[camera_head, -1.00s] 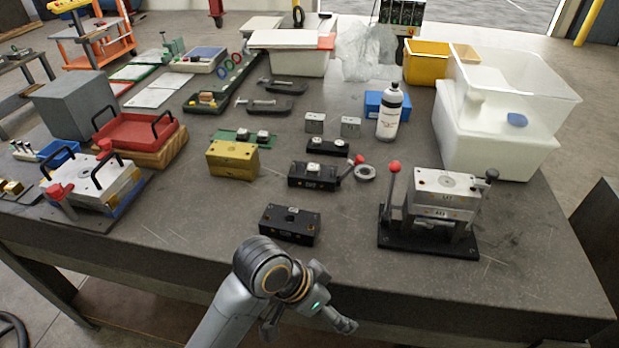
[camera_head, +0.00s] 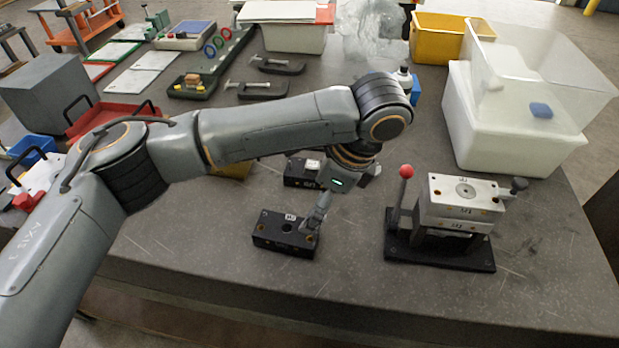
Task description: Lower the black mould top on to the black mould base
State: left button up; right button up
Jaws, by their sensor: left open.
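A black block with a round hole in its upper face, which looks like the black mould top (camera_head: 270,238), lies flat on the table near the front edge. My left gripper (camera_head: 314,222) is open, pointing down at this block's right end. One finger overlaps the block in the picture; I cannot tell whether it touches. Just behind lies another black block with a pale insert on top, which looks like the black mould base (camera_head: 296,181). My left wrist hides its right side. The two blocks are apart. My right gripper is out of view.
A silver mould in a black press stand with a red-knobbed lever (camera_head: 406,172) stands to the right. White tubs (camera_head: 510,135) are behind it. My left arm hides much of the table's middle left, including most of a yellow block. The front right table is clear.

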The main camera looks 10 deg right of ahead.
pick_arm(q)
jog(key=w, duration=0.1)
jog(key=p, duration=0.2)
send_near(283, 231)
jog(key=shift+y, duration=0.3)
jog(key=x, duration=0.6)
jog(key=shift+s+d+f, duration=0.1)
jog(key=shift+d+f, duration=0.1)
jog(key=shift+f, duration=0.3)
jog(key=shift+a+f, duration=0.25)
jog(key=shift+f, duration=0.45)
jog(key=shift+c, duration=0.5)
jog(key=c, duration=1.8)
jog(key=shift+r, duration=0.15)
jog(key=shift+r+p, duration=0.1)
jog(key=shift+p, duration=0.2)
